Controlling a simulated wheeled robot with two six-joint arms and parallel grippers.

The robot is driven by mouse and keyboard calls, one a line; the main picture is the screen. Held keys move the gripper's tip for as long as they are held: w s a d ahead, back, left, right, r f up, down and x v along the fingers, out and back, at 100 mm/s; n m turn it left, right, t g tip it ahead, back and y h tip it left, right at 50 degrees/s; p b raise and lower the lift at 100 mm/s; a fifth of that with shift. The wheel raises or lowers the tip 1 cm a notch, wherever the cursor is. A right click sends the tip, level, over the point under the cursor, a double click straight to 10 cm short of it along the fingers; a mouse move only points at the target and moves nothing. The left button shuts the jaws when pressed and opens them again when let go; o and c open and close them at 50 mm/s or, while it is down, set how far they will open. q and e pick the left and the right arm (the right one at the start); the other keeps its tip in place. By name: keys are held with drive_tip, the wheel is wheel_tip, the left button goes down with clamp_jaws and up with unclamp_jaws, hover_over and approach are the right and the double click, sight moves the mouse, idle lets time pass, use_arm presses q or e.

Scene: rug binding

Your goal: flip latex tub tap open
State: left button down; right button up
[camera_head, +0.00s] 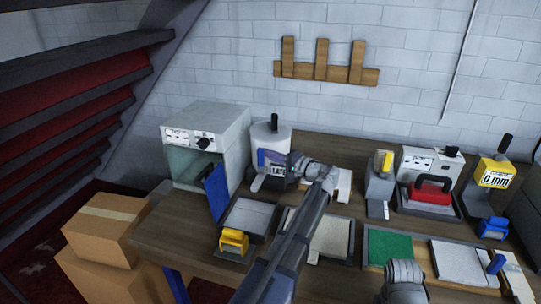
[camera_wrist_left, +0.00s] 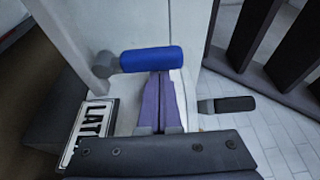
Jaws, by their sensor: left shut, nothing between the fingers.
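The latex tub (camera_head: 271,135) is a white cylinder with a black knob on top, standing at the back of the table beside the grey cabinet. The blue tap handle (camera_wrist_left: 151,60) lies crosswise just beyond my left fingertips in the wrist view. My left gripper (camera_wrist_left: 160,77) is shut and empty, its purple fingers close to the handle; I cannot tell whether they touch. In the head view my left gripper (camera_head: 273,158) partly covers the tub's front.
The grey cabinet (camera_head: 205,125) with a blue door panel (camera_head: 217,190) stands left of the tub. A tray with a yellow-handled tool (camera_head: 233,241) lies in front.

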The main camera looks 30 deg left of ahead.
use_arm(q)
drive_tip(key=shift+s+d+n+b, duration=0.1)
drive_tip(key=shift+s+n+b, duration=0.3)
drive_tip(key=shift+n, duration=0.3)
drive_tip(key=shift+s+d+n+y+b, duration=0.2)
drive_tip(key=shift+s+n+y+b, duration=0.3)
drive_tip(key=shift+s+n, duration=0.35)
drive_tip(key=shift+s+d, duration=0.15)
drive_tip(key=shift+s, duration=0.4)
drive_tip(key=shift+s+d+f+b, duration=0.15)
drive_tip(key=shift+s+f+b, duration=0.2)
drive_tip(key=shift+s, duration=0.25)
drive_tip(key=shift+s+f, duration=0.15)
drive_tip(key=shift+s, duration=0.15)
drive_tip(key=b, duration=0.1)
approach(260, 157)
drive_tip(key=s, duration=0.1)
drive_tip(key=shift+s+d+f, duration=0.15)
drive_tip(key=shift+d+f, duration=0.2)
